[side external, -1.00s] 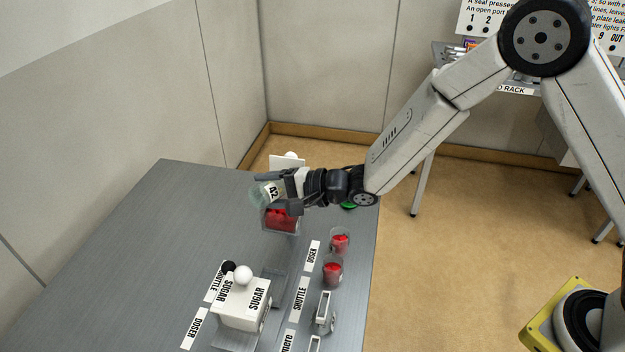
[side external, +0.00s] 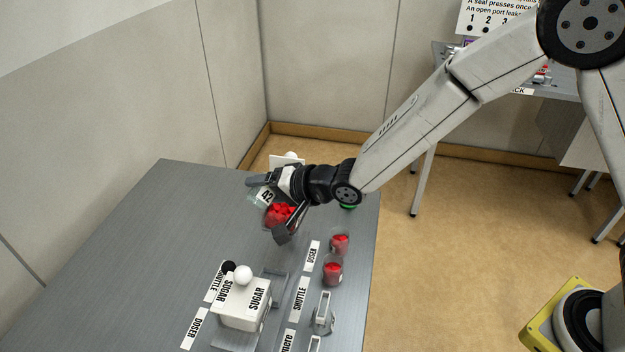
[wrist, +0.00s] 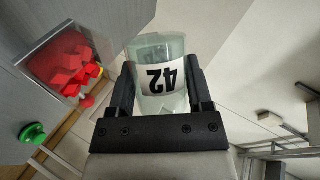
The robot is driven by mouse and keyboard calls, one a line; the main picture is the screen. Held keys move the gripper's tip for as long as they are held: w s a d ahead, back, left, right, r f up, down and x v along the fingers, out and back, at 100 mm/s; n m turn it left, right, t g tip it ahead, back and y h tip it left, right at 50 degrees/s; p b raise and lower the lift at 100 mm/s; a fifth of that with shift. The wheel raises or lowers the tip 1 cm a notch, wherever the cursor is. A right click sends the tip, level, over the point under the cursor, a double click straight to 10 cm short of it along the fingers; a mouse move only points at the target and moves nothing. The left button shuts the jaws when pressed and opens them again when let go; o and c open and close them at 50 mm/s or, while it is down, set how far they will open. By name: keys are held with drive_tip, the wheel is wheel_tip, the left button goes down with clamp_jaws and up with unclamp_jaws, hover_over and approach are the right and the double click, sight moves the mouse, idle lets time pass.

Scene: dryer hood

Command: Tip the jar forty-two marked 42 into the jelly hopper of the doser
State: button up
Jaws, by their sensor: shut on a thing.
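The jar marked 42 (side external: 263,196) is a pale clear glass with a white label. My gripper (side external: 268,210) is shut on it, one finger on each side. The jar is tilted, held over the back of the grey table close to the jelly hopper (side external: 268,222), a clear bin with red chunks inside. In the wrist view the jar (wrist: 160,50) sits between the fingers with its label upside down; I see no red in it. The hopper (wrist: 38,55) shows at the left there, with red chunks at its near edge. My gripper partly hides the hopper in the side view.
Two clear cups of red pieces (side external: 332,268) stand on the table's right side. A white SUGAR box (side external: 243,303) with a white knob stands in front. A green button (side external: 348,206) is at the right edge. The table's left part is clear.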

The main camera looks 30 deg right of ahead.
drive_tip(key=shift+r+n+t+h, duration=0.3)
drive_tip(key=shift+n+h, duration=0.6)
drive_tip(key=shift+n, duration=0.3)
drive_tip(key=shift+n+t+h, duration=0.5)
drive_tip(key=shift+n+h, duration=0.5)
drive_tip(key=shift+n, duration=0.1)
drive_tip(key=shift+w+d+f+n+t+h, duration=0.15)
drive_tip(key=shift+d+n+t+h, duration=0.2)
drive_tip(key=shift+n+h, duration=0.35)
drive_tip(key=shift+d+f+n+t+h, duration=0.1)
drive_tip(key=shift+n+t+h, duration=0.4)
drive_tip(key=shift+n, duration=0.4)
drive_tip(key=shift+w+d+r, duration=0.1)
